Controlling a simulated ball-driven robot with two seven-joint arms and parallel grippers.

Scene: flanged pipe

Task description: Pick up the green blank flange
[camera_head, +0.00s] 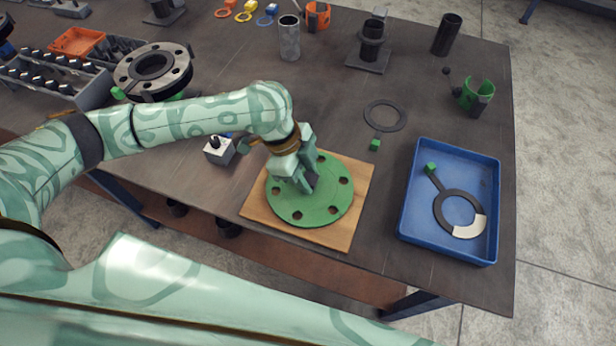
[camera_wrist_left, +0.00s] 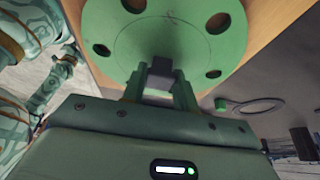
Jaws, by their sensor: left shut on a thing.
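The green blank flange (camera_head: 325,207) is a round green disc with several bolt holes around its edge. It lies on a square wooden board (camera_head: 350,225) at the front of the table. My left gripper (camera_head: 309,183) is over the flange's centre and shut on the dark block-like handle there. The left wrist view shows the fingers (camera_wrist_left: 160,85) closed around this dark block (camera_wrist_left: 161,68), with the green disc (camera_wrist_left: 190,30) just beyond it. I cannot tell whether the flange is lifted off the board. My right gripper is not in view.
A blue tray (camera_head: 405,222) holding a dark ring gasket (camera_head: 446,195) with a green tab stands to the right. Another gasket (camera_head: 370,114) lies behind the board. A grey flanged pipe (camera_head: 150,75) stands at the left, and a small grey box (camera_head: 219,153) is close to the board.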

